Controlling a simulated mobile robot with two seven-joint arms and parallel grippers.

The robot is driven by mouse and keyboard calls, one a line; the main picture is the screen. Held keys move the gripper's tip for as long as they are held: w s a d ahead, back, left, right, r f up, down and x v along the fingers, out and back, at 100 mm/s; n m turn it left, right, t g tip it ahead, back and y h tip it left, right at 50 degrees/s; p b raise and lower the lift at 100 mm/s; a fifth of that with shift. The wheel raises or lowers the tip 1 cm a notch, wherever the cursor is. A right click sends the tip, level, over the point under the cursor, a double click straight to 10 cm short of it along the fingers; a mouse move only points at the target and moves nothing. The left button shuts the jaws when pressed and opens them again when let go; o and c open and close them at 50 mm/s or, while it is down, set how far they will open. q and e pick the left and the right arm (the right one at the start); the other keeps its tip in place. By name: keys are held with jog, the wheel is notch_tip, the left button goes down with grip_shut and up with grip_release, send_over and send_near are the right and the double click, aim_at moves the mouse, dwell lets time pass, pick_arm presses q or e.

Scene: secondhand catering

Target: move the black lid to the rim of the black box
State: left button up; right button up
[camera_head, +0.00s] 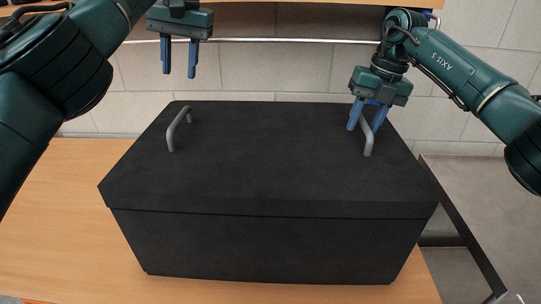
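The black lid (265,150) lies on top of the black box (265,245), with a thin seam between them along the front. Grey handles stand on the lid, a left handle (177,128) and a right handle (367,140). My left gripper (179,70) is open and empty, hanging above and behind the lid's left side, apart from the left handle. My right gripper (366,125) is at the top of the right handle, with its two blue fingers spread on either side of it. I cannot tell whether the fingers touch the handle.
The box stands on a wooden table (60,220), with bare surface to its left. A shelf edge and metal rail (290,41) run above, behind the box. A grey surface with a dark metal frame (465,235) lies to the right. A pale block wall is behind.

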notch_tip(320, 180, up, 12)
jog(key=d, duration=0.2)
jog(key=shift+f, duration=0.15)
jog(key=shift+d+f, duration=0.1)
